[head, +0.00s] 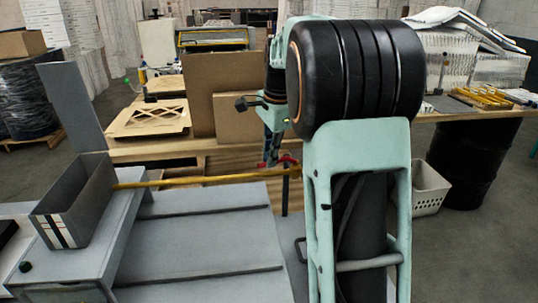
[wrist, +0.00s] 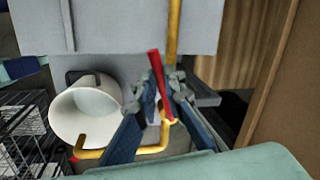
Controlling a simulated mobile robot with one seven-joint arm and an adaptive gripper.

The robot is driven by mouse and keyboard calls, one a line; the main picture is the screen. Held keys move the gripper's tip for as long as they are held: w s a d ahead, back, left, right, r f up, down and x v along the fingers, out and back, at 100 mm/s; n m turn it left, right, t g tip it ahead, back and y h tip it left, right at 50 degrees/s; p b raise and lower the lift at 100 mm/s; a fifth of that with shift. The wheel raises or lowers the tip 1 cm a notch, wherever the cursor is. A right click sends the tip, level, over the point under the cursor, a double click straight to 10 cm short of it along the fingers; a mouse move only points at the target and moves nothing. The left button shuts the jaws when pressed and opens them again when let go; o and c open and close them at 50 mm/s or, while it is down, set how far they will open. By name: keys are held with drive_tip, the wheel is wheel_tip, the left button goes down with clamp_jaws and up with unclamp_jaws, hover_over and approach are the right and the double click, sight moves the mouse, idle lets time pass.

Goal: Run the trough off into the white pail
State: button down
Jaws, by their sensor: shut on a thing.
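A grey trough (head: 98,188) with dark and white stripes on its end stands on the grey bench at left in the head view. A yellow pipe (head: 215,179) runs right from it towards my gripper (head: 272,160). In the wrist view, the pipe (wrist: 174,35) ends in a bent spout (wrist: 118,153) that overlaps the lower rim of the white pail (wrist: 88,112) in the picture. My gripper (wrist: 158,98) is shut on the red lever (wrist: 156,70) by the pipe. The pail is not visible in the head view. I cannot see any flow.
A wooden workbench (head: 142,152) with cardboard panels (head: 215,75) stands behind. A white perforated basket (head: 430,188) and a black drum (head: 478,160) stand at right. Wire racks (wrist: 22,130) are left of the pail, and a brown panel (wrist: 290,80) is close at right.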

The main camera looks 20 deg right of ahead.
drive_tip(key=s+d+n+g+y+p, duration=0.1)
drive_tip(key=s+d+n+p, duration=0.4)
drive_tip(key=n, duration=0.9)
drive_tip(key=shift+s+d+g+y+p, duration=0.45)
drive_tip(key=shift+s+d, duration=0.55)
drive_tip(key=shift+d, duration=0.25)
drive_tip(key=shift+n, duration=0.3)
drive_tip(key=c, duration=2)
unclamp_jaws()
drive_tip(key=shift+r, duration=0.15)
drive_tip(key=r, duration=0.4)
drive_tip(key=d+r, duration=0.1)
drive_tip(key=r, duration=0.2)
drive_tip(key=d+r, duration=0.1)
drive_tip(key=r, duration=0.3)
drive_tip(key=shift+s+d+r, duration=0.15)
drive_tip(key=shift+s+r, duration=0.1)
drive_tip(key=shift+r, duration=0.05)
